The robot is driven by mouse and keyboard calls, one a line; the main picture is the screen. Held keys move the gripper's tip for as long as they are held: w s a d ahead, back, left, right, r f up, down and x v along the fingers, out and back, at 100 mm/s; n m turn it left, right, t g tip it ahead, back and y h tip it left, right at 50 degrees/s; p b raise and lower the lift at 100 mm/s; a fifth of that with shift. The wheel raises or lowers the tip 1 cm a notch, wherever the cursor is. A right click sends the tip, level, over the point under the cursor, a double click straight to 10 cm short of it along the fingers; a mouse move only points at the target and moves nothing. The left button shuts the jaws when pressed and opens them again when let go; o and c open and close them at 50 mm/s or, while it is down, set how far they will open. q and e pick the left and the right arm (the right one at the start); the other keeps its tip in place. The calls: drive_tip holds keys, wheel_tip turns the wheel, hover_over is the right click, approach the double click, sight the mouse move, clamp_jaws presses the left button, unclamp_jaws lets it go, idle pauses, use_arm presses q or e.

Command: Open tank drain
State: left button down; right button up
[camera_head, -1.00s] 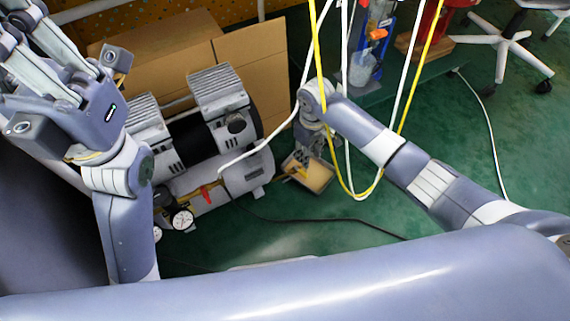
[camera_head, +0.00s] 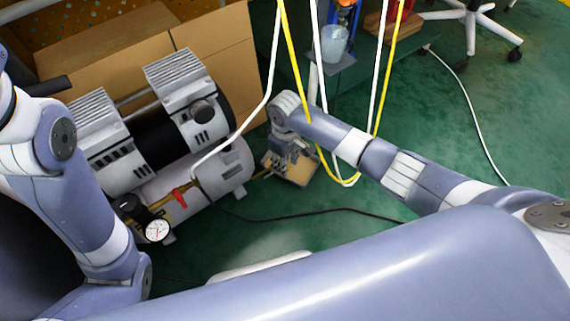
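The compressor's tank (camera_head: 215,180) lies low on the floor beneath a motor with two grey finned heads. A red valve handle (camera_head: 180,198) and a round gauge (camera_head: 157,231) sit at its front. A small yellow piece (camera_head: 263,174) shows by the tank's right end; I cannot tell if it is the drain handle. My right gripper (camera_head: 287,158) points down beside that end, over a shallow tan tray (camera_head: 297,178). Its fingers are small and foreshortened, so their opening is unclear. My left arm is at the left edge, with its gripper out of view.
White and yellow hoses (camera_head: 290,60) hang around my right arm. Cardboard boxes (camera_head: 215,45) stand behind the compressor. A black cable (camera_head: 340,210) crosses the green floor. A clear cup (camera_head: 335,42) stands at the back, and a white chair base (camera_head: 470,20) is at the upper right.

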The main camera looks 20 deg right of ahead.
drive_tip(key=shift+f, duration=0.2)
clamp_jaws()
